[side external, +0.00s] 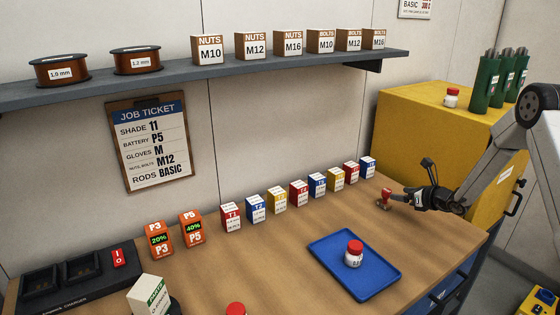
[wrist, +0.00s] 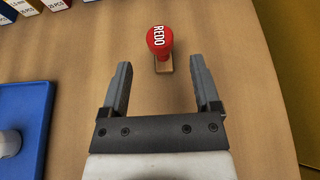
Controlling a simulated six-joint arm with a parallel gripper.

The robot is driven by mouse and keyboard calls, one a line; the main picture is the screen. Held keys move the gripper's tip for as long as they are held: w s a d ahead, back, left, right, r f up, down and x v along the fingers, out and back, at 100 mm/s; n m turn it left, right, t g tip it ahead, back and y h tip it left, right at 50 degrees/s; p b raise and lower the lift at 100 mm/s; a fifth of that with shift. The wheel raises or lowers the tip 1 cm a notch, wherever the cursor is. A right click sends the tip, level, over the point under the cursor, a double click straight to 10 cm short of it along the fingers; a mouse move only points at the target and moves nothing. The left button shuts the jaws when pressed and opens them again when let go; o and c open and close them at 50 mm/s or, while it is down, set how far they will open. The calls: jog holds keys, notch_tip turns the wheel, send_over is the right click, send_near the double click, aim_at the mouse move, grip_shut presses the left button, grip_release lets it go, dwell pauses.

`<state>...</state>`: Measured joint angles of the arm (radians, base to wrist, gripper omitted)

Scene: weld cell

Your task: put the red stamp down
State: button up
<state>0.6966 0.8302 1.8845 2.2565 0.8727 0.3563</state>
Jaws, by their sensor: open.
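The red stamp (wrist: 159,42) has a round red knob marked REDO on a small wooden base. In the wrist view it stands upright on the bench just beyond my gripper's fingertips. My gripper (wrist: 163,75) is open and empty, with the stamp ahead of the gap between its two fingers and apart from both. In the side view the stamp (side external: 384,198) stands near the right end of the bench, just left of my gripper (side external: 405,192).
A blue tray (side external: 330,275) with a red-capped white jar (side external: 353,254) lies to the left. A row of small boxes (side external: 299,192) stands along the back. A yellow cabinet (side external: 420,125) is beyond the bench's right edge. Bare wood surrounds the stamp.

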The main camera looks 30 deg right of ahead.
jog(key=shift+v, duration=1.9)
jog(key=shift+w+a+n, duration=0.1)
jog(key=shift+a+n, duration=0.2)
jog(key=shift+a, duration=0.2)
jog(key=s+a+n+g+y, duration=0.25)
jog(key=a+n, duration=0.35)
jog(key=a, duration=0.3)
jog(key=s+a+n+g+y, duration=0.2)
jog(key=a+n+g+y, duration=0.15)
jog(key=a+n, duration=0.45)
jog(key=s+a+r+n+g+h, duration=0.1)
jog(key=s+a+n+g+h, duration=0.1)
jog(key=s+n, duration=0.4)
jog(key=s+a+r+n+g+h, duration=0.2)
jog(key=s+a+n+h, duration=0.2)
jog(key=n, duration=1.1)
jog(key=s+a, duration=0.2)
jog(key=a, duration=0.1)
jog(key=shift+s+r+g, duration=0.25)
jog(key=shift+s+g, duration=0.1)
jog(key=shift+g, duration=0.05)
